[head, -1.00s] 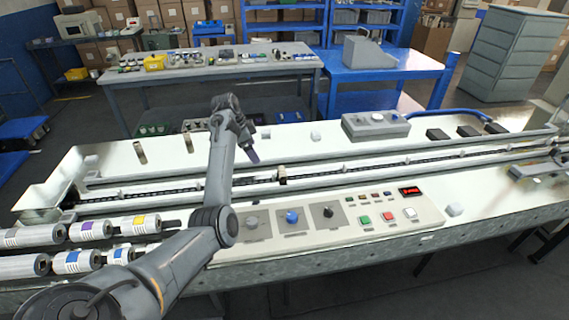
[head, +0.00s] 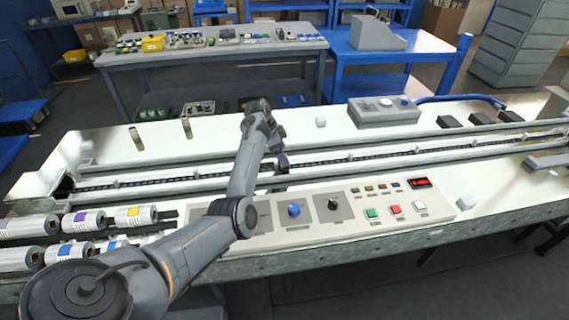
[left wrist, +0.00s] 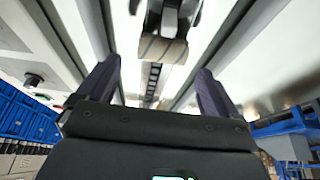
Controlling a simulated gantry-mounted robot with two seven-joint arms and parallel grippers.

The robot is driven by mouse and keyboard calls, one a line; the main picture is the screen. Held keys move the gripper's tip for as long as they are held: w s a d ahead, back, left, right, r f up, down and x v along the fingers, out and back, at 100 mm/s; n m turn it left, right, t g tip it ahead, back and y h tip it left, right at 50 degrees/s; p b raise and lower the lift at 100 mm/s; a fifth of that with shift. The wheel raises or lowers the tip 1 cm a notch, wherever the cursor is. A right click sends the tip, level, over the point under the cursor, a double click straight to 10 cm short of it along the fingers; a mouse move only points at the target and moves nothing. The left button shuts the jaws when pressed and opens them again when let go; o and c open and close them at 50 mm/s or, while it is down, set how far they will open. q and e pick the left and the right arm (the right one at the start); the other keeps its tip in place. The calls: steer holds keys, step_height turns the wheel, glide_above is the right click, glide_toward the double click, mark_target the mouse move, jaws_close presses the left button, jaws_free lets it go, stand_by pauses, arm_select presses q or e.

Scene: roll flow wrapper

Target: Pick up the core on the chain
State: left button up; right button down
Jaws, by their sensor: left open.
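The core (left wrist: 162,49) is a short tan-brown piece. In the left wrist view it sits above the dark chain (left wrist: 152,82), near the top middle, just beyond the gap between my fingertips. My left gripper (left wrist: 157,66) is open, with one dark finger on each side and nothing held between them. In the head view my left gripper (head: 281,163) is low over the chain channel (head: 345,158) and hides the core. My right gripper is not in view.
A control panel (head: 352,208) with knobs and coloured buttons lies in front of the channel. Labelled rolls (head: 84,222) lie at the left. Two small upright posts (head: 187,128) and a grey box (head: 383,111) stand behind. Metal rails run along the channel.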

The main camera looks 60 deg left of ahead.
arm_select(q)
steer(key=shift+b+x, duration=0.5)
steer(key=shift+x, duration=1.45)
steer(key=c, duration=1)
steer(key=shift+r, duration=0.1)
